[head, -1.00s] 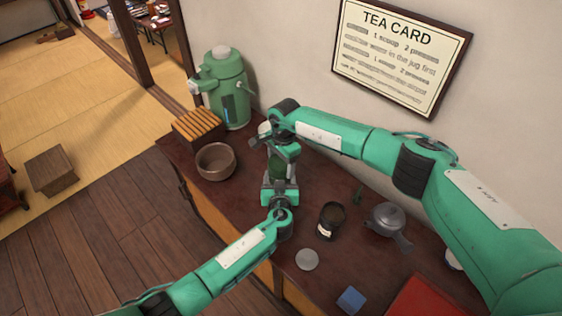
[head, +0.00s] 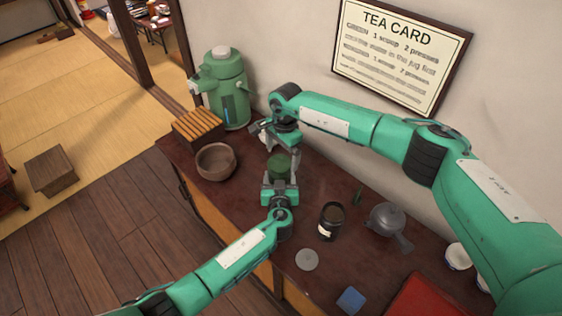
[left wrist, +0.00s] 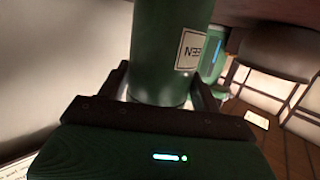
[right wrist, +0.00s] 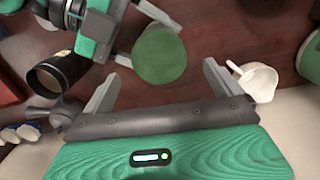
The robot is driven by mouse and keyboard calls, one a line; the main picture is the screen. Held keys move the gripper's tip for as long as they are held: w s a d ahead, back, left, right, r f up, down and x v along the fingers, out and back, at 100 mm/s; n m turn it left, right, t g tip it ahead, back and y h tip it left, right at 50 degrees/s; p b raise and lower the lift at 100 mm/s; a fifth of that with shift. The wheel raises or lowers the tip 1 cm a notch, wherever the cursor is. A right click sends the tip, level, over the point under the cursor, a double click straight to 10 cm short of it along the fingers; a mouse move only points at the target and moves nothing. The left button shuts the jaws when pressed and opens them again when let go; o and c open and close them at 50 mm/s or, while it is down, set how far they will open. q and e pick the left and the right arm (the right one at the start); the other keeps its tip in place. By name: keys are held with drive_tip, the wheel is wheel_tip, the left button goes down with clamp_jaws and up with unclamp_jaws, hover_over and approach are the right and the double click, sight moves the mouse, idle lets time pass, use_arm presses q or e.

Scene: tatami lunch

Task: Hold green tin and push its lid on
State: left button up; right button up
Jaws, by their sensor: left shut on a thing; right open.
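The green tin (head: 281,170) stands upright in my left gripper (head: 280,187), whose fingers are shut around its body. In the left wrist view the tin (left wrist: 160,45) shows a pale label between the fingers (left wrist: 165,98). A flat green lid (right wrist: 159,55) covers the tin's top in the right wrist view; I cannot tell whether it is fully seated. My right gripper (head: 268,145) is open and empty, just behind and above the tin. In the right wrist view its fingers are spread apart, with the lid beyond them.
A dark open tin (head: 331,221), a grey disc (head: 307,259), a teapot (head: 388,220) and a blue block (head: 351,300) stand to the right. A brown bowl (head: 216,161), slatted box (head: 199,128) and green flask (head: 225,88) are left. A white cup (right wrist: 257,82) is near my right gripper.

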wheel_tip(320, 180, up, 7)
drive_tip(key=shift+w+d, duration=0.15)
drive_tip(key=shift+f, duration=0.1)
use_arm(q)
drive_tip(key=o, duration=1.5)
use_arm(e)
wheel_tip(320, 180, down, 3)
drive_tip(key=b, duration=0.3)
drive_tip(key=shift+f, duration=0.1)
use_arm(q)
drive_tip(key=shift+s+r, duration=0.45)
drive_tip(key=shift+s, duration=1.8)
drive_tip(key=shift+s+r, duration=0.5)
drive_tip(key=shift+s, duration=1.8)
drive_tip(key=shift+s+r, duration=0.45)
drive_tip(key=shift+s, duration=1.8)
